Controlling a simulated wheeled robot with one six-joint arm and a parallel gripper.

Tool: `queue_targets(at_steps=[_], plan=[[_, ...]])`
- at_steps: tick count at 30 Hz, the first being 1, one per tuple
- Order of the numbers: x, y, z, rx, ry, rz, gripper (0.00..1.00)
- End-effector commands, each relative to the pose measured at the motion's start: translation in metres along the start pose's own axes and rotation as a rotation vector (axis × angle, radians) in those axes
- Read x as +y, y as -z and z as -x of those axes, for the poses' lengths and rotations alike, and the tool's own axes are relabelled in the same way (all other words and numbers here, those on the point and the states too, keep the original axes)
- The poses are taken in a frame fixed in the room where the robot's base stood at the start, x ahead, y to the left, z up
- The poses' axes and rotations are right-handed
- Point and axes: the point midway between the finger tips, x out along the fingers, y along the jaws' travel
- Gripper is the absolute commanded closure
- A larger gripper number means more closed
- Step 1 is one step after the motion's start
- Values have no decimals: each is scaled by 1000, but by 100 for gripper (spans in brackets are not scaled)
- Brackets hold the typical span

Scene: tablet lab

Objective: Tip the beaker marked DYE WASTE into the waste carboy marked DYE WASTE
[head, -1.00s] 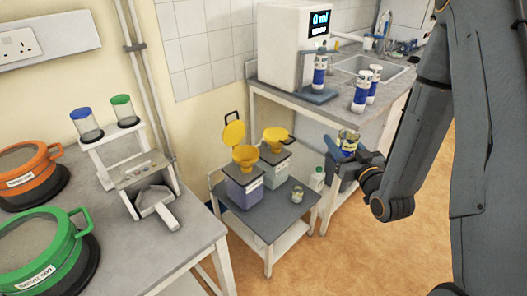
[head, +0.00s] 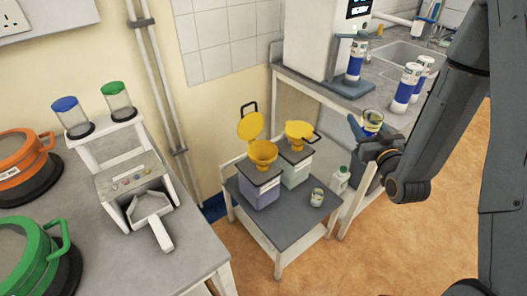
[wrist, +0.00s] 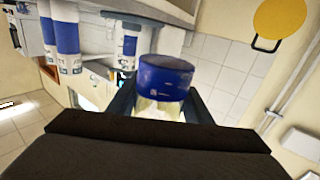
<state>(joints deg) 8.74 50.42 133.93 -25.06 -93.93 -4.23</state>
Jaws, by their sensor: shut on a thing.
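My gripper (head: 368,138) is shut on a beaker (head: 371,121) with a blue band and a yellowish upper part. It is held beside the bench corner, to the right of the low stand. In the wrist view the blue band of the held beaker (wrist: 166,76) fills the middle between the fingers; I cannot read its marking. Two carboys stand on the low stand: a left one with purple contents (head: 260,192) and a right one with pale greenish contents (head: 296,172).
A small beaker (head: 317,197) and a white bottle with a green cap (head: 340,180) stand on the low stand (head: 283,232). Blue-and-white containers (head: 407,88) stand on the sink bench. The floor before the stand is clear.

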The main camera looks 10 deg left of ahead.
Motion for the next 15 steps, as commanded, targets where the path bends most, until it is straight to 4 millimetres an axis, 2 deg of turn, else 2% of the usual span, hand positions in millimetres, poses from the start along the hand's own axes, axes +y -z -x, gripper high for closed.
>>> queue_targets(at_steps=[1, 3, 15], plan=[[-4, -13, -12, 2, 0, 1, 80], [-8, -23, -24, 1, -7, 0, 80], [-36, -76, -93, 0, -46, -1, 80]])
